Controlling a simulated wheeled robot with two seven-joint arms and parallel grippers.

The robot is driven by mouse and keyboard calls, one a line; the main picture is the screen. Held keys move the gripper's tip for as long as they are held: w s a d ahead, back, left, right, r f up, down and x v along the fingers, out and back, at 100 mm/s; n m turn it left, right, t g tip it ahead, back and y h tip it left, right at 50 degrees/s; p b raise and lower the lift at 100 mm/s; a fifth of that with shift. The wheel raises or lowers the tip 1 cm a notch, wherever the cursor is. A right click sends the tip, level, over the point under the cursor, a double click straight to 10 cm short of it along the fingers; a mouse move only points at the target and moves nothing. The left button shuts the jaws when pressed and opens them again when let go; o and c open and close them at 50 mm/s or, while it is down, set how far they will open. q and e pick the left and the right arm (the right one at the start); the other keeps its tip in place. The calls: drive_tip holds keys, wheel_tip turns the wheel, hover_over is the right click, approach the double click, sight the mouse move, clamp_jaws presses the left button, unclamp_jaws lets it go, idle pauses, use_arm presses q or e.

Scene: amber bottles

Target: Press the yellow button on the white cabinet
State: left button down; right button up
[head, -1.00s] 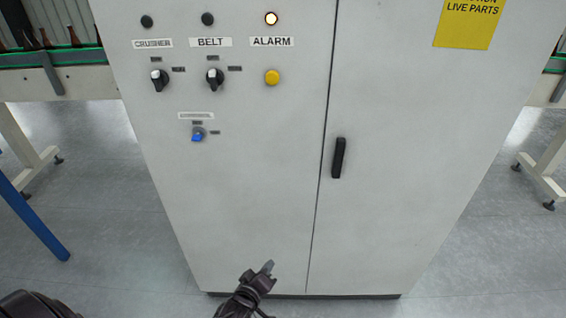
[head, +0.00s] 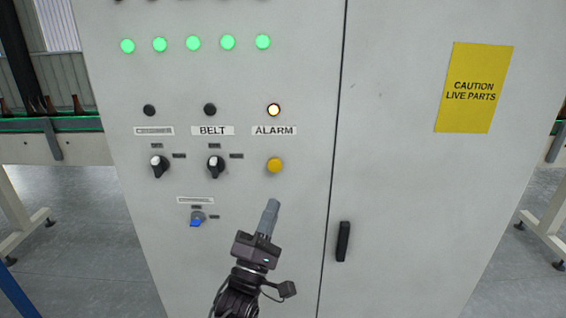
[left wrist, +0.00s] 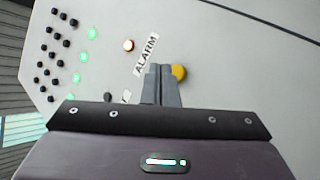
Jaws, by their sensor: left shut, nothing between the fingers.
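The white cabinet (head: 220,265) stands in front of me. Its yellow button (head: 275,165) sits below the ALARM label (head: 274,130) and a lit alarm lamp (head: 273,110). My left gripper (head: 273,204) is shut and empty, its fingertips a little below the button in the head view. In the left wrist view the shut fingers (left wrist: 160,70) point at the panel. The yellow button (left wrist: 179,72) shows just right of the fingertips, partly hidden by them. I cannot tell the exact gap to the panel. My right gripper is not in view.
A black door handle (head: 343,241) is at the right. A yellow caution sign (head: 473,87) is on the right door. Conveyors with brown bottles stand behind the cabinet.

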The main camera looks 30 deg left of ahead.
sight(274, 165)
use_arm(q)
drive_tip(key=r, duration=0.2)
drive_tip(key=shift+s+r+n+t, duration=0.3)
drive_tip(key=shift+s+r+t, duration=0.05)
drive_tip(key=shift+r+t, duration=0.05)
drive_tip(key=shift+w+a+b, duration=0.2)
drive_tip(key=shift+w+a, duration=0.55)
drive_tip(key=shift+w, duration=0.5)
drive_tip(key=shift+w+a+b, duration=0.2)
drive_tip(key=shift+w+a, duration=0.55)
drive_tip(key=shift+w, duration=0.55)
drive_tip(key=shift+w+a+b, duration=0.2)
drive_tip(key=shift+w+a, duration=0.55)
drive_tip(key=shift+w, duration=0.5)
drive_tip(key=shift+w+a, duration=0.1)
drive_tip(key=shift+w, duration=0.05)
drive_tip(key=shift+w+a, duration=0.1)
drive_tip(key=shift+w, duration=0.15)
